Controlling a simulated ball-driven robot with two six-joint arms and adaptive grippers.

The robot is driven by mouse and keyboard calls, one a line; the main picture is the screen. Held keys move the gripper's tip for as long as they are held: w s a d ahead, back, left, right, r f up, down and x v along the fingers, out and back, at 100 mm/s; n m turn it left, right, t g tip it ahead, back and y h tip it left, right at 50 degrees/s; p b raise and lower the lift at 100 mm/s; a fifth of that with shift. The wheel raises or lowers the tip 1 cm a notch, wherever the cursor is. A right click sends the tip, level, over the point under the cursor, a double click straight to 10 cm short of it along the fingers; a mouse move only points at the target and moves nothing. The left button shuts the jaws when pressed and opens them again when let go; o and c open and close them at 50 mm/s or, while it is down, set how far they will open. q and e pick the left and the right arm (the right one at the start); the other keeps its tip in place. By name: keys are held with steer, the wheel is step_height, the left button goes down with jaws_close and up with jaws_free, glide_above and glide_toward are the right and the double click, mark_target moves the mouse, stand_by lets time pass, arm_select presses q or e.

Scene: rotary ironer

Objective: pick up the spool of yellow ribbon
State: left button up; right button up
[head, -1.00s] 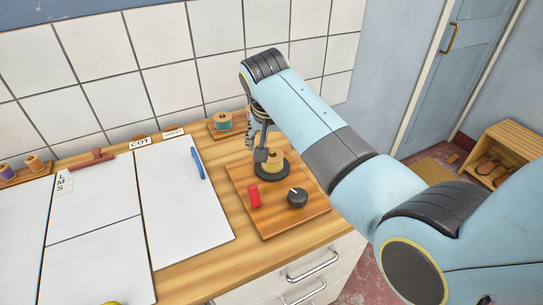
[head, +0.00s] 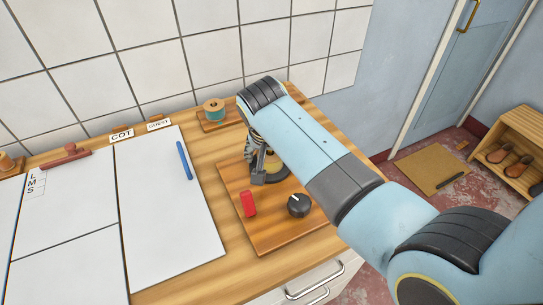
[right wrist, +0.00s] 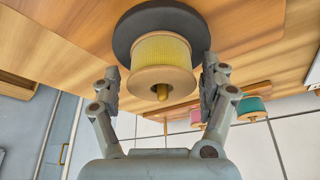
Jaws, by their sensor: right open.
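The spool of yellow ribbon (right wrist: 161,58) stands on a dark round base in the right wrist view, with a wooden flange and a peg end facing the camera. In the head view the spool (head: 271,163) is partly hidden by my right gripper (head: 262,160). In the right wrist view my right gripper (right wrist: 161,85) is open, with one finger on each side of the spool. Gaps seem to show between the fingers and the spool; whether either touches is hard to tell. My left gripper is not in view.
The wooden board (head: 270,237) also carries a red block (head: 248,203) and a black knob (head: 298,205). A teal spool (head: 214,110) stands behind on a small wooden tray. White panels (head: 170,220) with a blue pen (head: 185,160) lie to the left. A tiled wall (head: 200,45) stands behind.

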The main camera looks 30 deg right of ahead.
steer(key=shift+s+a+r, duration=0.35)
steer(key=shift+c, duration=2.4)
steer(key=shift+w, duration=0.2)
steer(key=shift+c, duration=1)
steer(key=shift+s, duration=0.1)
steer(key=c, duration=0.6)
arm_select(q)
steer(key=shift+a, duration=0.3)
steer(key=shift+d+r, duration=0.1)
